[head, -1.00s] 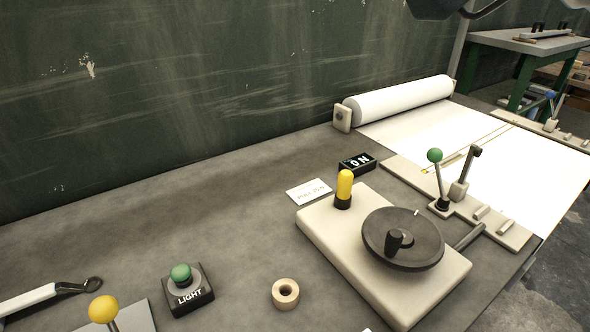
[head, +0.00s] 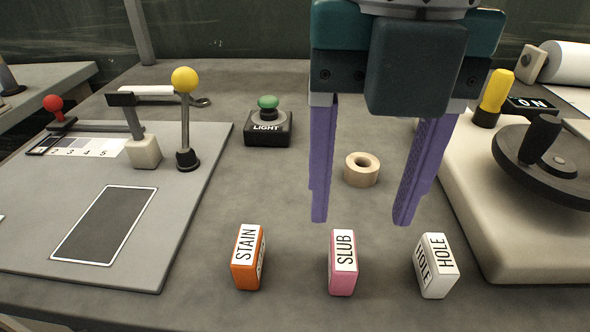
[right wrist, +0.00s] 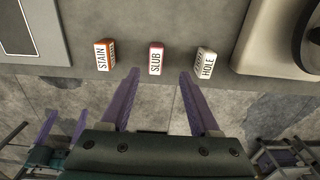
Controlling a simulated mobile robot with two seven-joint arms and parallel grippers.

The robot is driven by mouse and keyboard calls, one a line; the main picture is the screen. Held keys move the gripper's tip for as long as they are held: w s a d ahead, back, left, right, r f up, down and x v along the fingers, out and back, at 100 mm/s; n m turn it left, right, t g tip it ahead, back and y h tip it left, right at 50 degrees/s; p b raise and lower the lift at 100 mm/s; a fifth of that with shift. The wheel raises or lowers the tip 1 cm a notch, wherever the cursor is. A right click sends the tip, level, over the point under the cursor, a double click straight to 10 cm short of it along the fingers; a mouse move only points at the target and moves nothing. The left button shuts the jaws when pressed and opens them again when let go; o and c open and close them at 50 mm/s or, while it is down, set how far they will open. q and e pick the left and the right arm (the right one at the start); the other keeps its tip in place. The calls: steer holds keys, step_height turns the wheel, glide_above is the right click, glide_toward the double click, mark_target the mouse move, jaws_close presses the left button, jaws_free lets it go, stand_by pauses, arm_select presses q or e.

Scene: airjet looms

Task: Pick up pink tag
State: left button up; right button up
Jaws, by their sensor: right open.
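The pink tag (head: 342,278), a small upright block with a white face reading SLUB, stands near the table's front edge. It also shows in the right wrist view (right wrist: 156,58), just beyond the fingertips and roughly between their lines. My right gripper (head: 361,222) is open and empty, its purple fingers pointing down. In the head view its tips appear above the tag, apart from it. In the right wrist view, my right gripper (right wrist: 160,77) spans wider than the tag. My left gripper (right wrist: 62,122) shows at lower left there, fingers apart and empty, away from the tags.
An orange STAIN tag (head: 248,272) stands left of the pink tag and a white HOLE tag (head: 436,270) right. A wooden ring (head: 361,170) and a green LIGHT button (head: 268,122) lie behind. A lever panel (head: 185,215) and a handwheel base (head: 490,245) flank them.

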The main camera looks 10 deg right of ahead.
mark_target(345, 249)
steer(key=f, duration=0.7)
steer(key=shift+w+a+f, duration=0.1)
steer(key=shift+a, duration=0.2)
steer(key=shift+c, duration=0.2)
jaws_close()
